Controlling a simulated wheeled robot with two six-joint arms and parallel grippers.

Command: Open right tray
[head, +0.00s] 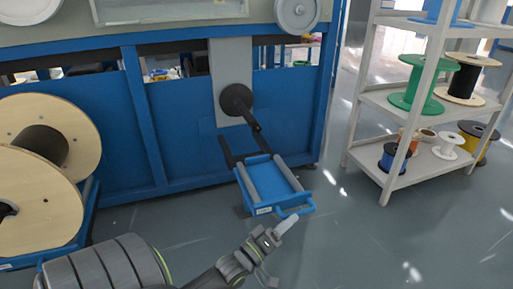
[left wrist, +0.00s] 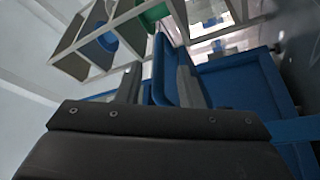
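A blue tray (head: 268,182) with grey side rails and a blue loop handle (head: 297,209) at its near end sits low in front of the blue machine frame. A small white label is on its front edge. My right gripper is not in view.
A blue-framed machine (head: 175,135) stands behind the tray, with a black roller (head: 237,100) above it. A large wooden reel (head: 40,235) is at the left. A white shelf (head: 385,190) with several spools stands at the right. The grey floor (head: 400,240) at front right is clear.

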